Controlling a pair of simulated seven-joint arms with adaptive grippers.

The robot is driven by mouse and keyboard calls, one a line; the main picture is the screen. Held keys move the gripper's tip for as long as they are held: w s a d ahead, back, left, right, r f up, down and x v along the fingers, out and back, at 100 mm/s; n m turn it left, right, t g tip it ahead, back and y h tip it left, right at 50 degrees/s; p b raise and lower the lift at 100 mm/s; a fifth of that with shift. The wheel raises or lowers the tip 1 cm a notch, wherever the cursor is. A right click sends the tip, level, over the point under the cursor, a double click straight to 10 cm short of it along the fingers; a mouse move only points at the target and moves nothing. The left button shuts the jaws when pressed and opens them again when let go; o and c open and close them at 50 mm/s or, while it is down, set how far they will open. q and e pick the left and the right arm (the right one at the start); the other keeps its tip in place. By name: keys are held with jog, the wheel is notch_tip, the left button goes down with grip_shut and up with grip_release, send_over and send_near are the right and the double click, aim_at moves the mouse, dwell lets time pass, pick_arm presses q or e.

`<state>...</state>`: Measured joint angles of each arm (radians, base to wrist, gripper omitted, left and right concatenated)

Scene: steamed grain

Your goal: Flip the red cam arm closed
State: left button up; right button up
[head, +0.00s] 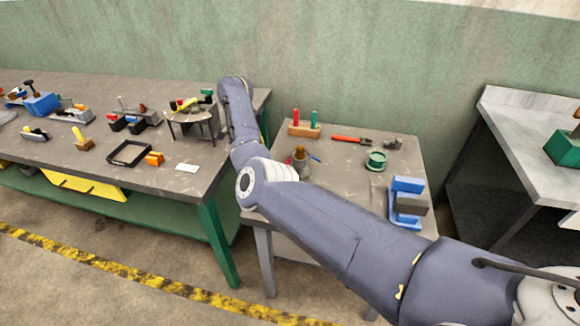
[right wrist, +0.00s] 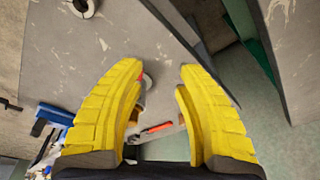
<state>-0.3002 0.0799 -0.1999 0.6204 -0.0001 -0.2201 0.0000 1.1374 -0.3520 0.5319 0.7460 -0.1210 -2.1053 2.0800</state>
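My right gripper shows in the right wrist view (right wrist: 160,75) with two yellow fingers. They are spread wide apart, with bare grey surface between the tips. A small red part (right wrist: 156,128) beside a grey metal piece lies low between the fingers, partly covered by them. I cannot tell for sure whether it is the red cam arm, nor whether a finger touches it. In the head view my right arm crosses the middle and hides its own gripper. Small fixtures with red parts (head: 85,113) stand on the long left table (head: 50,150). My left gripper is not in view.
The small middle table (head: 340,185) bears a wooden block with red and green pegs (head: 303,130), a red-handled tool (head: 350,139), a green spool (head: 376,160) and a blue clamp (head: 405,205). Another table (head: 530,130) stands right.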

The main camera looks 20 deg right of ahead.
notch_tip(320, 180, up, 7)
jog(key=s+d+m+h, duration=0.2)
jog(key=shift+g, duration=0.4)
jog(key=x, duration=1.7)
jog(key=shift+d, duration=0.25)
jog(key=shift+o, duration=0.4)
